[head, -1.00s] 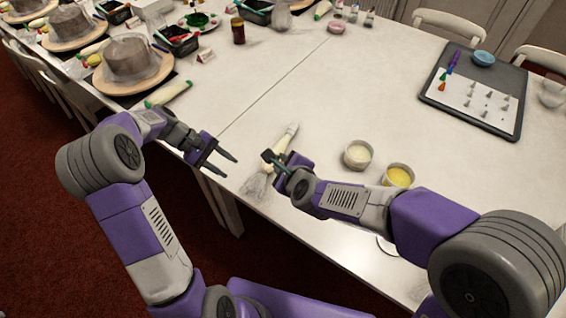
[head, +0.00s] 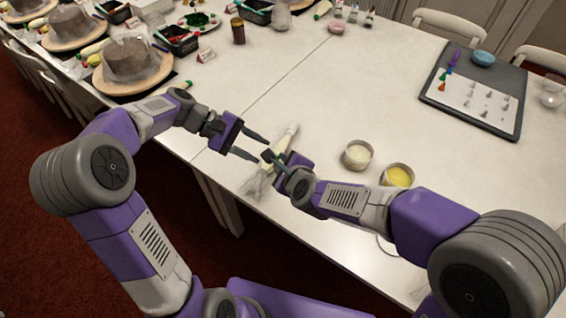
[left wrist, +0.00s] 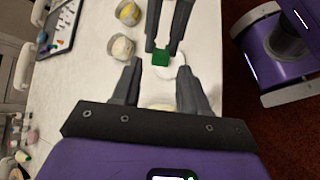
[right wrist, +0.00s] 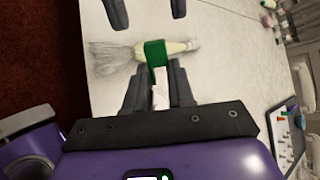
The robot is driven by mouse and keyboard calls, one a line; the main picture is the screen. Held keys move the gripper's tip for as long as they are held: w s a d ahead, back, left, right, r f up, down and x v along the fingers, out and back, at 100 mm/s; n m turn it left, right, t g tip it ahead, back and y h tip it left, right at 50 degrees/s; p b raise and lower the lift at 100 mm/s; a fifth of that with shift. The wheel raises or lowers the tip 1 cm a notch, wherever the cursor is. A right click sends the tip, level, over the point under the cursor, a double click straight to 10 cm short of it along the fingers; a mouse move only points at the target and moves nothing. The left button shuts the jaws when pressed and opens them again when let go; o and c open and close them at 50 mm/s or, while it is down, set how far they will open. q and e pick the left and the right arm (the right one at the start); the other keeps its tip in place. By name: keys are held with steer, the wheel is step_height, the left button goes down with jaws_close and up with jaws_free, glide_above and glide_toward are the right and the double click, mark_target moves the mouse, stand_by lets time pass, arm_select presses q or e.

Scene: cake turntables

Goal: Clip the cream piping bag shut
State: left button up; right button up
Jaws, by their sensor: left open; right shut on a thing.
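The cream piping bag (head: 286,138) lies on the white table, its nozzle end pointing away and its clear, crumpled end toward the near edge. In the right wrist view the bag (right wrist: 178,47) lies across the picture. My right gripper (right wrist: 158,72) is shut on a green clip (right wrist: 155,53), which overlaps the bag there; I cannot tell whether it touches it. The clip (left wrist: 161,58) also shows in the left wrist view. My left gripper (head: 260,149) is open and empty, just left of the bag, with its fingertips close to my right gripper.
A bowl of pale cream (head: 358,155) and a bowl of yellow (head: 398,176) stand right of my right gripper. A grey tray with piping tips (head: 480,95) lies at the far right. Cakes on turntables (head: 130,62) stand at the far left. The middle of the table is clear.

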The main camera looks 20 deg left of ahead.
arm_select(q)
steer(key=shift+x, duration=1.65)
steer(key=c, duration=0.8)
arm_select(e)
steer(key=o, duration=0.9)
arm_select(q)
steer(key=shift+o, duration=0.2)
arm_select(e)
steer(key=shift+r, duration=0.1)
steer(key=shift+v, duration=3.95)
arm_select(q)
steer(key=shift+s+f, duration=0.1)
arm_select(e)
steer(key=shift+s, duration=0.1)
